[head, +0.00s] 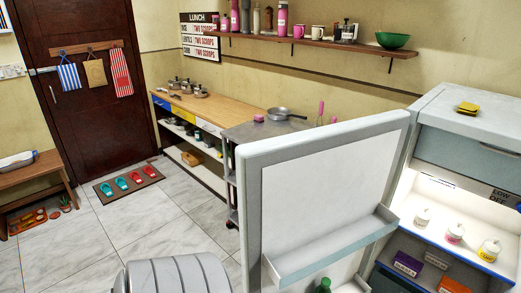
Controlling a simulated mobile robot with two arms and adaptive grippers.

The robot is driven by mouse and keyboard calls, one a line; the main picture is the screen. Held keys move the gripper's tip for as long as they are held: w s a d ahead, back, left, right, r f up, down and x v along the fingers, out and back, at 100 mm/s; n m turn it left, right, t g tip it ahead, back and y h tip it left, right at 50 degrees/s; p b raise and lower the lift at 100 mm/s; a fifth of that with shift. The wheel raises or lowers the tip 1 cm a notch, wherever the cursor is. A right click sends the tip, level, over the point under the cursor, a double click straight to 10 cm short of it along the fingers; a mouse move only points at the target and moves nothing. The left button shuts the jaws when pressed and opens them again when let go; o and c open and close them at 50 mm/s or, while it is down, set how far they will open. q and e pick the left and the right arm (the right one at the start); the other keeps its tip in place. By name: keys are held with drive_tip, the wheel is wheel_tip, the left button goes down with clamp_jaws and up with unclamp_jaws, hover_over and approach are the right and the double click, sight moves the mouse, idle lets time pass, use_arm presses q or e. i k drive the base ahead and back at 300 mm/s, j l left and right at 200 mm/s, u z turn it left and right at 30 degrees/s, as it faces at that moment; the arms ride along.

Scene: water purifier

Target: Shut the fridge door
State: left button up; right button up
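The fridge (455,105) stands at the right with its interior lit. Its white door (315,170) is swung wide open and fills the middle of the head view, its inner face toward me. A door shelf (335,250) runs along the inner face, and a green bottle (323,286) shows low on the door. Inside the fridge are several small white bottles and a purple box (407,264). Neither of my grippers is in view.
Behind the door are a grey trolley with a pan (279,114) and a wooden counter (208,108). A ribbed grey-white rounded object (178,275) shows at the bottom. A mat with slippers (129,183) lies on open tiled floor at the left, near a bench (35,178).

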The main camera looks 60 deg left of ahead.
sight(312, 202)
drive_tip(key=k+j, duration=0.15)
drive_tip(key=j, duration=0.3)
drive_tip(key=k+j+z, duration=0.1)
drive_tip(key=j, duration=0.3)
drive_tip(key=k+j, duration=0.15)
drive_tip(key=j, duration=0.3)
drive_tip(key=k+j+z, duration=0.1)
drive_tip(key=j, duration=0.35)
drive_tip(key=k+j, duration=0.2)
drive_tip(key=j, duration=0.2)
drive_tip(key=k+j, duration=0.15)
drive_tip(key=j, duration=0.25)
drive_tip(key=k+j+z, duration=0.1)
drive_tip(key=j, duration=0.35)
drive_tip(key=k+j, duration=0.2)
drive_tip(key=j, duration=0.2)
drive_tip(key=k+j+u, duration=0.25)
drive_tip(key=i+j, duration=0.1)
